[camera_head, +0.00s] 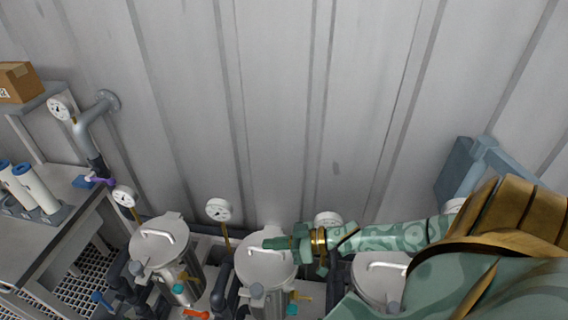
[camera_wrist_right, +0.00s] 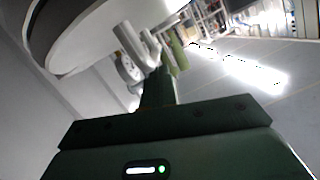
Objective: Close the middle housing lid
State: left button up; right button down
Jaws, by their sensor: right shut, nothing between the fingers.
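Three metal housings stand in a row at the bottom of the head view. The middle housing lid (camera_head: 262,272) is a pale round disc with a bar handle. It looks roughly level on its housing, but I cannot tell whether it is fully seated. My right gripper (camera_head: 266,243) is shut and empty, over the back part of this lid and hiding some of it. I cannot tell if it touches. In the wrist view the shut fingers (camera_wrist_right: 158,88) point away, beside a large pale round rim (camera_wrist_right: 95,42) at upper left. My left gripper is not in view.
The left housing lid (camera_head: 158,243) and the right housing lid (camera_head: 376,284), partly behind my arm, flank the middle one. Gauges such as this one (camera_head: 219,210) stand behind. A bench (camera_head: 60,235) with white cylinders (camera_head: 36,188) is at left. A ribbed wall closes the back.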

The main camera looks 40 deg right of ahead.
dwell(0.6)
jog(key=s+d+r+p, duration=0.4)
jog(key=s+d+r, duration=0.2)
jog(key=d, duration=0.1)
jog(key=shift+s, duration=0.4)
jog(key=shift+r, duration=0.1)
